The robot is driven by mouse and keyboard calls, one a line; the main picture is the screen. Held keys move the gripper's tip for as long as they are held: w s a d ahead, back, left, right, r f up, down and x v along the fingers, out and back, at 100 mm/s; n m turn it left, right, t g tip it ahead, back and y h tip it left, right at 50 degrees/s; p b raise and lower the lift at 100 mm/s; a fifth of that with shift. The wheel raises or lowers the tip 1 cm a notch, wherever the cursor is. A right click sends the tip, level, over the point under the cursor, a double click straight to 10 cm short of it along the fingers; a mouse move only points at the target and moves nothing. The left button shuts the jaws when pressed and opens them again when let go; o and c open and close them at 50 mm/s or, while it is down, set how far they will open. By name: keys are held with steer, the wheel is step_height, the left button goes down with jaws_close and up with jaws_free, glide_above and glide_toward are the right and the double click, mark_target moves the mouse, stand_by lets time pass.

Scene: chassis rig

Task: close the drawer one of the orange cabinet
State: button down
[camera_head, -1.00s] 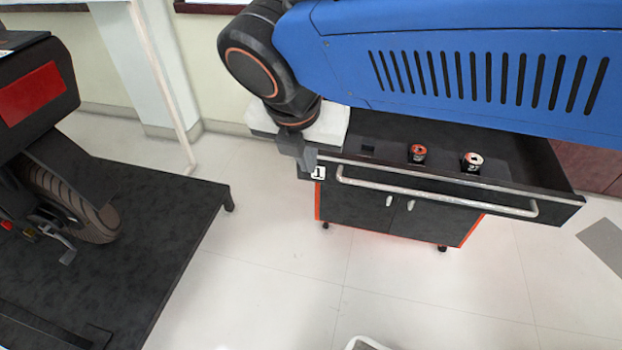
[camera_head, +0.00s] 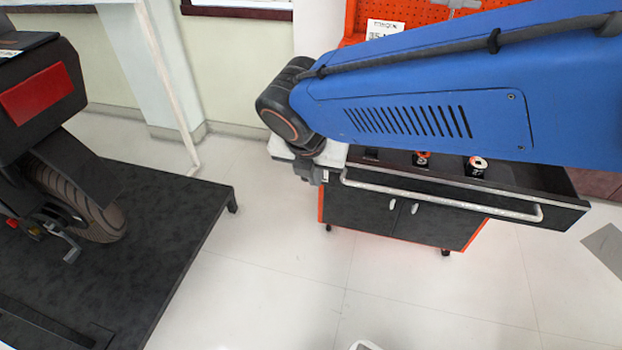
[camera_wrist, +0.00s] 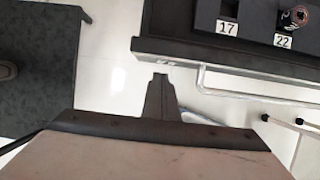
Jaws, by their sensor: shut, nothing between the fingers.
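The orange cabinet (camera_head: 399,213) stands at the right in the head view, with a black body and orange edges. Its top drawer (camera_head: 560,218) is pulled out, with a long pale bar handle (camera_head: 440,199) across its front. The handle also shows in the wrist view (camera_wrist: 240,95). My gripper (camera_head: 318,178) is at the left end of the drawer front, partly hidden by my wrist. In the wrist view my gripper (camera_wrist: 160,78) is shut and empty, just left of the handle's end. I cannot tell whether it touches the drawer front.
Cans (camera_head: 475,166) sit inside the drawer; number labels 17 and 22 show in the wrist view. A black platform (camera_head: 130,240) with a motorcycle wheel (camera_head: 75,200) is at the left. Open white floor (camera_head: 270,270) lies between. An orange pegboard (camera_head: 440,15) rises behind.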

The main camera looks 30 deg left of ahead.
steer(key=shift+w+a, duration=0.15)
steer(key=shift+w, duration=0.5)
steer(key=shift+w, duration=0.15)
steer(key=w+a, duration=0.2)
steer(key=w, duration=0.6)
steer(key=w+a, duration=0.3)
steer(key=w, duration=0.6)
steer(key=w+a, duration=0.2)
steer(key=w, duration=0.7)
steer(key=shift+a, duration=0.3)
steer(key=shift+w+a+r, duration=0.1)
steer(key=shift+w+r, duration=0.05)
steer(key=shift+w, duration=0.4)
steer(key=shift+w+r, duration=0.1)
steer(key=shift+s, duration=0.45)
steer(key=s, duration=0.1)
steer(key=s+d, duration=0.1)
steer(key=s+r, duration=0.1)
steer(key=s, duration=0.1)
steer(key=shift+d, duration=0.2)
steer(key=a+v, duration=0.1)
steer(key=v, duration=0.7)
steer(key=shift+s+d+r, duration=0.2)
steer(key=shift+d+r, duration=0.05)
steer(key=shift+d, duration=0.25)
